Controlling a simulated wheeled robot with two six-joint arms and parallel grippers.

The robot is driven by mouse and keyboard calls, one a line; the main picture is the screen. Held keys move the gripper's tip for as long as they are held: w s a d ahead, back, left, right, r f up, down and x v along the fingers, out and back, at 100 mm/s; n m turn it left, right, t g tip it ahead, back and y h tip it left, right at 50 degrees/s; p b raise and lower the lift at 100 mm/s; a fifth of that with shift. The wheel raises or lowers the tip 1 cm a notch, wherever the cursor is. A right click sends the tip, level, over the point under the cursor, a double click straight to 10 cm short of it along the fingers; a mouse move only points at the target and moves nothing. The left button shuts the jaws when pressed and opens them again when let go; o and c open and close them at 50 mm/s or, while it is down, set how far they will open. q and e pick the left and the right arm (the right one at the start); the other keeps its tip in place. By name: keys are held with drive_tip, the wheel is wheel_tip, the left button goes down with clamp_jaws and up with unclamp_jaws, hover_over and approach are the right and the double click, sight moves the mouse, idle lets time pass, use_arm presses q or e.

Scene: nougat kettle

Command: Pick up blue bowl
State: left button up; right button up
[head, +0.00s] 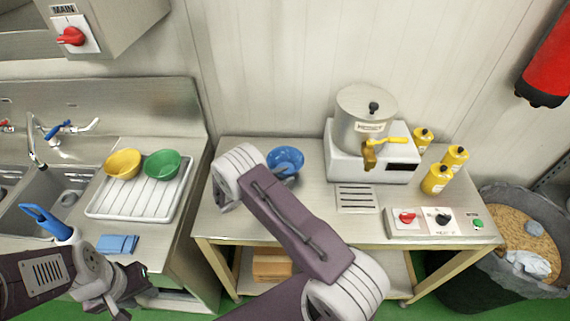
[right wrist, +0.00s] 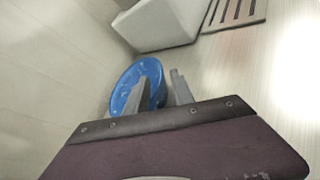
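The blue bowl (head: 286,157) sits on the steel table, left of the kettle machine; my right arm partly covers it in the head view. In the right wrist view the bowl (right wrist: 127,82) lies beyond my right gripper (right wrist: 160,90). That gripper is open, with one finger across the bowl and the other just right of its rim; I cannot tell whether either touches it. In the head view the right gripper is mostly hidden behind my arm. My left gripper (head: 130,287) is low at the left, away from the bowl; its opening is unclear.
The kettle machine (head: 366,110) with a yellow-handled tap stands right of the bowl, with yellow bottles (head: 436,179) beyond. A drain grate (head: 356,198) and switch panel (head: 436,222) lie in front. Yellow (head: 122,163) and green (head: 162,164) bowls sit on a drainboard (head: 140,197) at left.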

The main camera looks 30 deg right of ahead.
drive_tip(key=x, duration=0.4)
drive_tip(key=shift+p, duration=0.3)
drive_tip(key=shift+a+r, duration=0.1)
drive_tip(key=shift+a, duration=0.05)
clamp_jaws()
idle(0.8)
